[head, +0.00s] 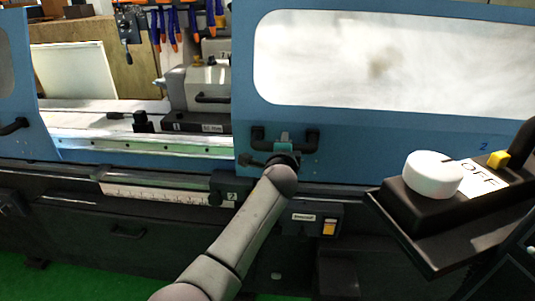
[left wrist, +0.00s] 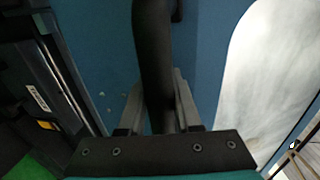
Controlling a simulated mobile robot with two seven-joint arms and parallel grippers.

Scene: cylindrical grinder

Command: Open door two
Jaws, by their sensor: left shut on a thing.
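Door two (head: 375,138) is the blue sliding panel at the right in the head view, with a large window and a small "2" at its lower right. Its black handle (head: 312,139) is near the panel's lower left corner. My left gripper (head: 283,146) is at the handle. In the left wrist view the dark handle bar (left wrist: 153,65) runs between the two fingers (left wrist: 160,108), and the gripper is shut on it. The arm hides part of the handle's lower side. My right gripper is not in view.
Another blue door (head: 18,85) with a black handle stands at the far left. Between the doors the machine's inside shows, with a grey headstock (head: 200,88). A control box with a white knob (head: 433,175) juts out at the right front.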

